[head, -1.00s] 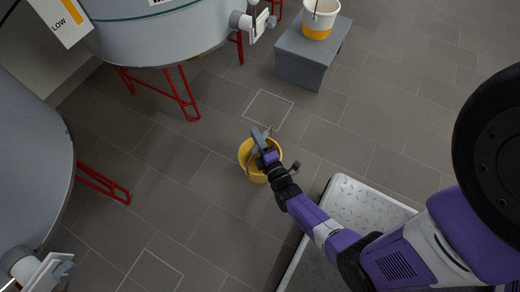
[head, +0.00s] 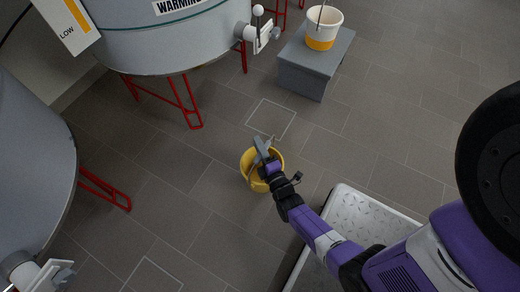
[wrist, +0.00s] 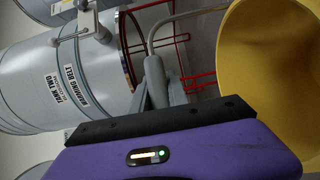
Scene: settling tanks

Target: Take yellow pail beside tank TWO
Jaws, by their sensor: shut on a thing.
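The yellow pail (head: 257,181) hangs at the end of my arm in the head view, over the floor in front of the tanks. My gripper (head: 263,150) is shut on the pail's handle. In the wrist view the grey grip of the handle (wrist: 155,80) sits at the jaws, and the yellow pail (wrist: 285,70) fills the right side. The tank marked TANK TWO (wrist: 75,75) shows in the wrist view at the left. Whether the pail touches the floor is hard to tell.
A grey step (head: 315,65) holds a white and yellow pail (head: 324,28) at the top. Tanks on red legs (head: 190,105) stand at the upper left (head: 170,40) and left (head: 30,160). Marked squares lie on the floor (head: 271,117). Open floor is to the right.

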